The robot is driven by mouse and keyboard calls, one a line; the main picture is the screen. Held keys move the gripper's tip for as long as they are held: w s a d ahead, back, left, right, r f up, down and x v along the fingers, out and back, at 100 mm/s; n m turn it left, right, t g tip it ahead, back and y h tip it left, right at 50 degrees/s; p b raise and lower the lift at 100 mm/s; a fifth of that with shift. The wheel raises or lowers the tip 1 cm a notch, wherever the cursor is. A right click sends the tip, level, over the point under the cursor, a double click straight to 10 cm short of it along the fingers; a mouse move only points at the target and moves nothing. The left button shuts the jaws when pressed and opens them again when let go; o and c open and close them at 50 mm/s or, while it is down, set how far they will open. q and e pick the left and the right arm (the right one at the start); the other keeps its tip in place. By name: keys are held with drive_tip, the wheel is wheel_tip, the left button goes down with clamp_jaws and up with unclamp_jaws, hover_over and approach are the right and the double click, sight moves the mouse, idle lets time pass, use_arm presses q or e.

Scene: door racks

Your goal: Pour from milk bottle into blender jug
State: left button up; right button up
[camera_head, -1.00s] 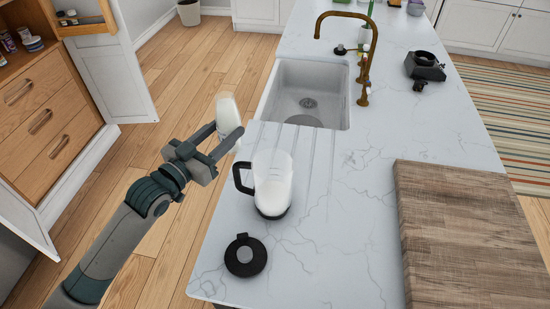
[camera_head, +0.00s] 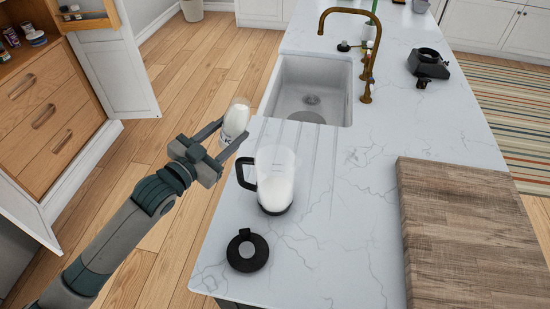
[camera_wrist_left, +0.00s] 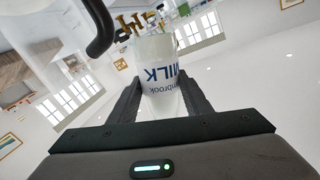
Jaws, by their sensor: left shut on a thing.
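The milk bottle (camera_head: 236,119) is held in my left gripper (camera_head: 228,137), beyond and to the left of the blender jug in the head view. It tilts to the right. In the left wrist view the bottle (camera_wrist_left: 163,78) sits between the two fingers, with its "MILK" lettering upside down. The blender jug (camera_head: 275,180) stands upright on the counter, clear-walled with a black handle and base, and holds white liquid. No stream of milk shows between bottle and jug. My right gripper is not in view.
A black round lid (camera_head: 247,250) lies on the marble counter (camera_head: 330,245) in front of the jug. A wooden board (camera_head: 460,230) is at the right. The sink (camera_head: 310,92) and brass faucet (camera_head: 364,50) are behind. A black device (camera_head: 428,64) stands farther back.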

use_arm(q)
drive_tip(key=shift+d+f+m, duration=0.15)
drive_tip(key=shift+f+m, duration=0.1)
drive_tip(key=shift+m, duration=0.15)
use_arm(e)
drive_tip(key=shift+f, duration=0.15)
use_arm(q)
drive_tip(key=shift+f, duration=0.1)
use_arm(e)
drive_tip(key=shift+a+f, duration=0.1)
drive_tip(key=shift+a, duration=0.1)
use_arm(q)
drive_tip(key=shift+f+b, duration=0.15)
drive_tip(key=shift+b, duration=0.2)
drive_tip(key=shift+f, duration=0.1)
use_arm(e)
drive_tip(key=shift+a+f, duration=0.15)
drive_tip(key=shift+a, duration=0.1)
use_arm(q)
drive_tip(key=shift+s+d+f+m+b, duration=0.1)
drive_tip(key=shift+f+m+b, duration=0.3)
drive_tip(key=shift+m+b, duration=0.2)
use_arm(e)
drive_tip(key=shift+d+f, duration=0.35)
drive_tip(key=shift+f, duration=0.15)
